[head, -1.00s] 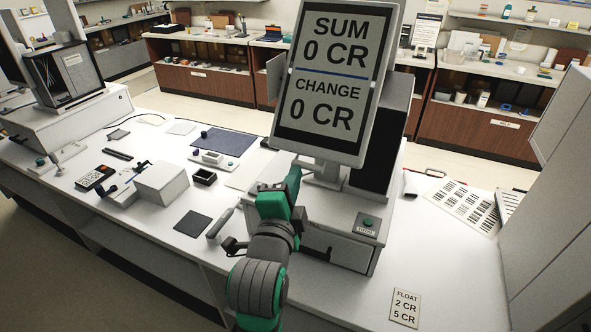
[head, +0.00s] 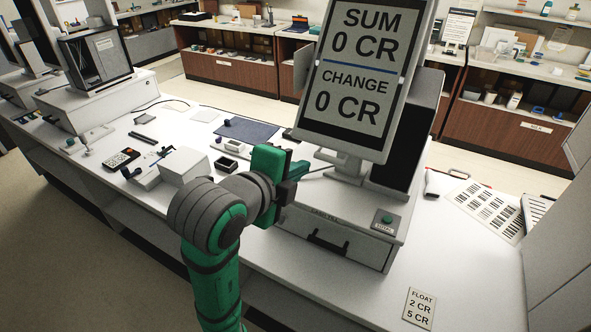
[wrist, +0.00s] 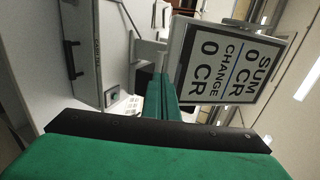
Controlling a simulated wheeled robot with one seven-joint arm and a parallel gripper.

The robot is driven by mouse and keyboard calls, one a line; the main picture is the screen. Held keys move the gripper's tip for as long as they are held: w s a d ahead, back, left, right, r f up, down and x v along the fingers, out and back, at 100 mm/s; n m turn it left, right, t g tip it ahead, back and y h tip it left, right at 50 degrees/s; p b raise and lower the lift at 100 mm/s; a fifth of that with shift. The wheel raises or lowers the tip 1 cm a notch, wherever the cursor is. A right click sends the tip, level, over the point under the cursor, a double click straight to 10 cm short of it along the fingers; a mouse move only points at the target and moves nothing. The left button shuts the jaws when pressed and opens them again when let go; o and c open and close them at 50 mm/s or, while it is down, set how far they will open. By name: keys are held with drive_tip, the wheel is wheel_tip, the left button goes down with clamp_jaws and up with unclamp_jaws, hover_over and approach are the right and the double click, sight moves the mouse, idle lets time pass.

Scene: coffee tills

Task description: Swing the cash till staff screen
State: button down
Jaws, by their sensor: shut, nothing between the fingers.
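The staff screen (head: 354,78) is a grey-framed panel reading SUM 0 CR and CHANGE 0 CR. It stands on a pale stand (head: 345,170) on top of the white cash till (head: 330,236), whose drawer front has a dark handle. The screen shows sideways in the wrist view (wrist: 232,62). My green and black gripper (head: 297,173) is just left of the stand, below the screen's lower left corner. In the wrist view its two green fingers (wrist: 162,92) lie together, empty, with the screen to their right. I cannot tell whether they touch the screen or stand.
A green TOTAL button (head: 386,219) sits on the till's right. A dark box (head: 408,140) stands behind the screen. A card terminal (head: 121,159) and small white box (head: 184,166) lie left. A FLOAT card (head: 419,308) lies on clear counter at front right.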

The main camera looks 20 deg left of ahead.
sight(322, 158)
drive_tip(key=x, duration=0.9)
drive_tip(key=shift+w+d+f, duration=0.1)
drive_tip(key=shift+w+f, duration=0.1)
drive_tip(key=shift+w, duration=0.1)
drive_tip(key=shift+s, duration=0.1)
